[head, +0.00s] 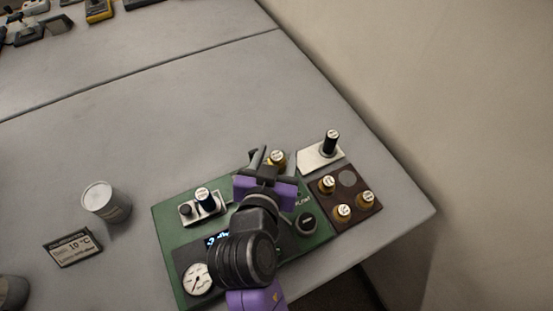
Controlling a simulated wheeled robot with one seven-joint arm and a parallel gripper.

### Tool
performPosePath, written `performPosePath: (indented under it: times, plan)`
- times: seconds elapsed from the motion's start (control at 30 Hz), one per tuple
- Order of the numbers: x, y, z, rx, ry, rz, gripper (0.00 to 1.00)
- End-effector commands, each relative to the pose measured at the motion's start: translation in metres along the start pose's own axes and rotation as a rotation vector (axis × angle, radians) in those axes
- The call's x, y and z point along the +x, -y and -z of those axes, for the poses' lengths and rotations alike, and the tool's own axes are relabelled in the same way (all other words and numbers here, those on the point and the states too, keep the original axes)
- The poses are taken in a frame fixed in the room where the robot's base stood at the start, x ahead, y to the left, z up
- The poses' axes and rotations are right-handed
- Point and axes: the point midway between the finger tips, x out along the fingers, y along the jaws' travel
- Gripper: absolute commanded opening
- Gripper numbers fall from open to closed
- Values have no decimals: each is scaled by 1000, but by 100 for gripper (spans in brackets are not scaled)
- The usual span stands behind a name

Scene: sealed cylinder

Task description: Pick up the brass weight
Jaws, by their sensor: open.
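A brass weight (277,157) with a pale top stands near the far edge of the green panel (318,232), right at the fingertips of my gripper (270,160). My gripper is open, and its grey fingers partly hide this weight. I cannot tell whether the weight is between the fingers or just beyond them, or whether they touch it. More brass weights, one at the back left (327,184), one at the right (367,198) and one in front (343,212), sit in a dark brown holder (362,213). The holder also has an empty round spot.
A white plate with a black knob (330,143) stands behind the holder. The panel bears a black-knobbed metal block (204,199), a dial gauge (197,279) and a dark knob (306,223). The table's middle is clear.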

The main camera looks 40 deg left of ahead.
Motion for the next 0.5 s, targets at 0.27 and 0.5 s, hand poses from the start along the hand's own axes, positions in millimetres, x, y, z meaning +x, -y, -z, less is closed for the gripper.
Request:
performPosePath:
  times: [0.27, 0.5]
  plan:
    - [0, 0, 0, 0, 0, 0, 25]
    - [0, 0, 0, 0, 0, 0, 0]
